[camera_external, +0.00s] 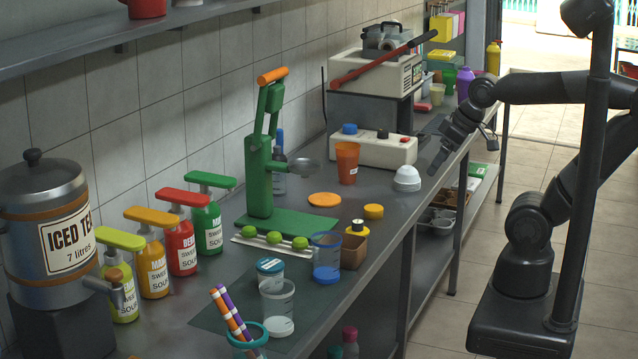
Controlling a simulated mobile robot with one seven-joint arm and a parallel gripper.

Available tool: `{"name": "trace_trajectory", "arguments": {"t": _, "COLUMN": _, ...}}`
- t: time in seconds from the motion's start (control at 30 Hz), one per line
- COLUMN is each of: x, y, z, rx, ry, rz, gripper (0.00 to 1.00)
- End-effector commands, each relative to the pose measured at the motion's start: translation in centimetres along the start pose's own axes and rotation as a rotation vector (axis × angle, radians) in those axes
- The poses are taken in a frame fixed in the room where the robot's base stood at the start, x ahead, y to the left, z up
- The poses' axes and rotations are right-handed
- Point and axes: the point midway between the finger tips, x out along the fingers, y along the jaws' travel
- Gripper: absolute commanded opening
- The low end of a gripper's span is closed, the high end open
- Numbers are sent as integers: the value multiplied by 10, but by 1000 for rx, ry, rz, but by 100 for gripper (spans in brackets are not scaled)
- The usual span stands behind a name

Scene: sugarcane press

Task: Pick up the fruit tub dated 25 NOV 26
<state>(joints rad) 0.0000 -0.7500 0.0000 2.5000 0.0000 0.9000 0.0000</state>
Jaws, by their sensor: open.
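No date can be read on any tub from here, so I cannot tell which is the one dated 25 NOV 26. A clear tub with a striped blue-and-white lid (270,270) stands on the dark mat at the front of the counter. A clear tub with white at its base (278,306) stands right in front of it. A clear tub with a blue base (326,258) stands behind and to the right. My gripper (447,168) is open and empty near the counter's right edge, well away from these tubs.
A green hand press (259,178) with green fruit before it stands behind the tubs. Pump bottles (181,235) and an iced tea urn (45,225) are left.

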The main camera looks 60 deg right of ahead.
Motion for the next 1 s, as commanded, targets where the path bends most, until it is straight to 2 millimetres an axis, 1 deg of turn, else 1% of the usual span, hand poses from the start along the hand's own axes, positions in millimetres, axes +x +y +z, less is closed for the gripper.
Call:
{"name": "trace_trajectory", "arguments": {"t": 0.07, "x": 0, "y": 0, "z": -1, "rx": 0, "ry": -1, "rz": -1, "gripper": 88}}
{"name": "trace_trajectory", "arguments": {"t": 0.17, "x": 4, "y": -3, "z": -10, "rx": -4, "ry": -6, "rz": -8, "gripper": 88}}
{"name": "trace_trajectory", "arguments": {"t": 0.27, "x": 12, "y": -8, "z": -27, "rx": -9, "ry": -14, "rz": -22, "gripper": 88}}
{"name": "trace_trajectory", "arguments": {"t": 0.47, "x": 41, "y": -26, "z": -76, "rx": -22, "ry": -36, "rz": -52, "gripper": 88}}
{"name": "trace_trajectory", "arguments": {"t": 0.6, "x": 69, "y": -44, "z": -108, "rx": -30, "ry": -49, "rz": -68, "gripper": 88}}
{"name": "trace_trajectory", "arguments": {"t": 0.77, "x": 106, "y": -68, "z": -141, "rx": -43, "ry": -65, "rz": -79, "gripper": 88}}
{"name": "trace_trajectory", "arguments": {"t": 0.97, "x": 160, "y": -104, "z": -172, "rx": -65, "ry": -81, "rz": -84, "gripper": 88}}
{"name": "trace_trajectory", "arguments": {"t": 1.0, "x": 172, "y": -111, "z": -177, "rx": -70, "ry": -85, "rz": -84, "gripper": 88}}
